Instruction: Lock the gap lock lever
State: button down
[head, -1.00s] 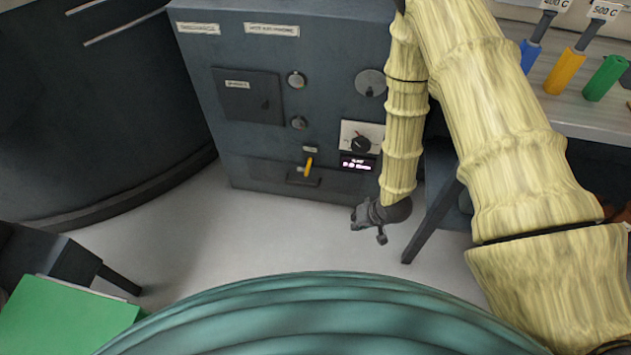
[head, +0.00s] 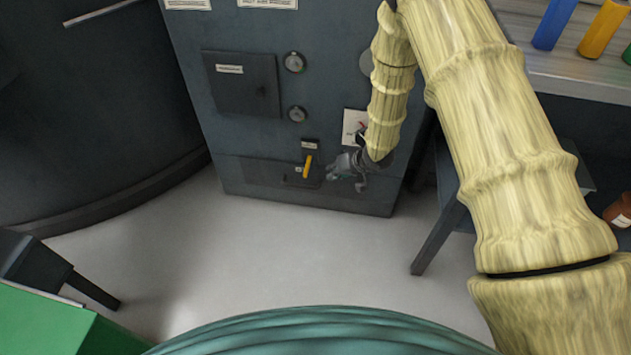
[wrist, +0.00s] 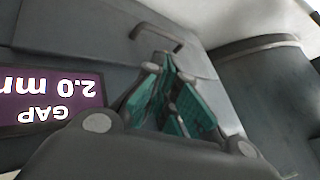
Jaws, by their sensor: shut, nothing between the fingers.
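The gap lock lever (head: 308,166) is a short yellow handle standing upright in a dark bracket low on the grey machine's front, in the head view. My gripper (head: 332,178) is just to the right of the lever, close to the machine front, with its fingers toward the lever. I cannot tell whether it touches. In the wrist view my gripper's teal-padded fingers (wrist: 172,68) are shut and empty. The yellow lever is not visible in the wrist view. A purple display (wrist: 50,103) there reads GAP 2.0 mm, upside down.
The machine's front (head: 240,135) carries two round knobs and a dark panel (head: 241,83). A white dial plate (head: 354,124) is partly hidden by my arm. A bench with coloured handles (head: 603,28) is at upper right. Pale floor (head: 290,250) lies clear in front.

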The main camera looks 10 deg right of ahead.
aim_at(307, 167)
jog(key=shift+w+a, duration=0.15)
jog(key=shift+w, duration=0.7)
jog(key=b+x, duration=0.3)
jog(key=x, duration=0.5)
jog(key=shift+a+f+b, duration=0.15)
jog(key=shift+f+b, duration=0.05)
jog(key=shift+b, duration=0.15)
jog(key=shift+x, duration=0.75)
